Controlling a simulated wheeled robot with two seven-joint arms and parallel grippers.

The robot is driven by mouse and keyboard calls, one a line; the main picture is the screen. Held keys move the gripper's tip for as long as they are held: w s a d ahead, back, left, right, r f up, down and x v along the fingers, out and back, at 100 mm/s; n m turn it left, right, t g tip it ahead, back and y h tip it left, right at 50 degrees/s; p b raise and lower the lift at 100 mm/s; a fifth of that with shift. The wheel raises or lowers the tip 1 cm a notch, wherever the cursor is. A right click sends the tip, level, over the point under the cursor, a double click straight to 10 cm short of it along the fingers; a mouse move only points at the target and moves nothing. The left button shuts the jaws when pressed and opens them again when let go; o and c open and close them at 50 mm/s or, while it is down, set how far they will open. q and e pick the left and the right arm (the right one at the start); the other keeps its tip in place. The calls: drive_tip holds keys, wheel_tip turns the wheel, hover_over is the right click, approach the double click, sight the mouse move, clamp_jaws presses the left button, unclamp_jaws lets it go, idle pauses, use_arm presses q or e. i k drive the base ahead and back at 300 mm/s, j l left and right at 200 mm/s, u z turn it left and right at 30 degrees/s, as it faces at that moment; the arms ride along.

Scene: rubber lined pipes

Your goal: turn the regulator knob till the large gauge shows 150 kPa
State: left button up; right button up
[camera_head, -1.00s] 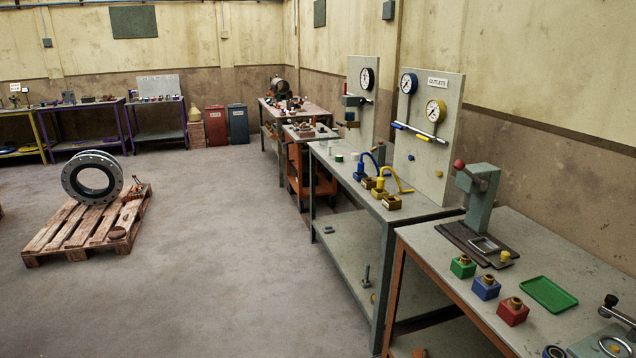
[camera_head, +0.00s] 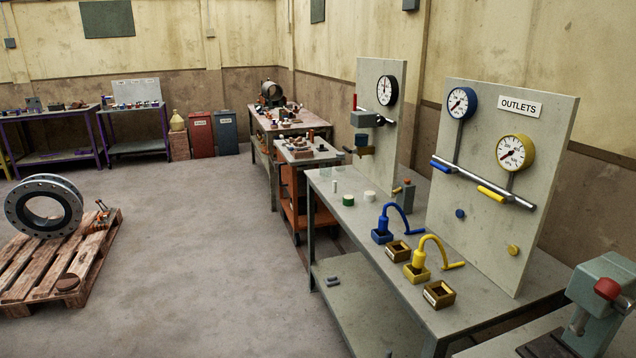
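Neither of my grippers is in view. A black-rimmed gauge (camera_head: 386,90) with a white face is on the narrower upright panel (camera_head: 397,147) at the back of the bench; its reading is too small to tell. Beside and below it is a grey block fitting (camera_head: 365,118) with a red upright handle and a dark part at its right. I cannot tell for certain which part is the regulator knob. The wider OUTLETS panel (camera_head: 560,140) carries a blue-rimmed gauge (camera_head: 462,103) and a yellow-rimmed gauge (camera_head: 515,152), above a pipe with blue and yellow handles.
The grey bench (camera_head: 385,275) holds blue (camera_head: 383,236) and yellow (camera_head: 417,274) hose fittings and small open boxes. A grey press with a red knob (camera_head: 607,288) is at lower right. A pallet (camera_head: 45,275) with a flanged ring stands left. The floor between is clear.

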sight(380, 121)
drive_tip(key=i+u, duration=0.1)
drive_tip(key=i, duration=0.5)
drive_tip(key=i+l+u, duration=0.15)
drive_tip(key=i, duration=0.45)
drive_tip(key=i+l+u, duration=0.1)
drive_tip(key=i, duration=0.5)
